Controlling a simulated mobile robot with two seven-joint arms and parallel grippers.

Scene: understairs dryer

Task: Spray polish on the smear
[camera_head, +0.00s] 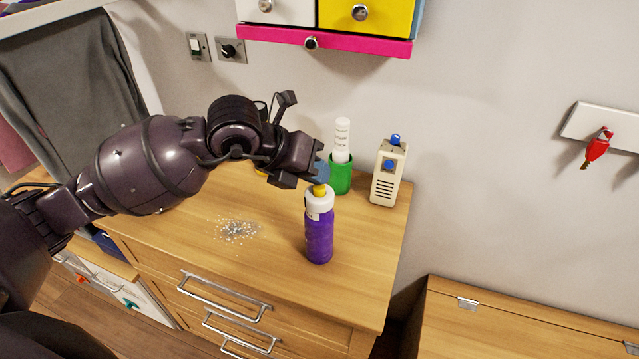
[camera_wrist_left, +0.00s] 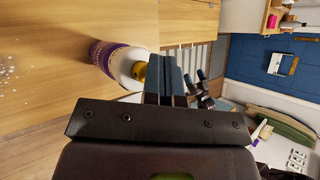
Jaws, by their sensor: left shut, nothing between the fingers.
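The smear (camera_head: 238,230) is a grey patch with white specks on the wooden top of the drawer chest (camera_head: 270,262). Some of its specks show at the left edge of the left wrist view (camera_wrist_left: 8,68). A purple spray bottle (camera_head: 319,240) with a white collar and yellow nozzle stands upright to the right of the smear. In the left wrist view the bottle (camera_wrist_left: 103,55) lies sideways across the picture. My left gripper (camera_head: 318,176) is shut, its fingertips at the bottle's yellow nozzle, with nothing between them. I cannot tell whether they touch. My right gripper is not seen.
Behind the bottle stand a green cup (camera_head: 341,178) with a white stick and a cream handheld device (camera_head: 387,175) with a blue button. A pink-bottomed cabinet (camera_head: 330,42) hangs above. A wooden box (camera_head: 500,325) is at lower right. The chest top in front is clear.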

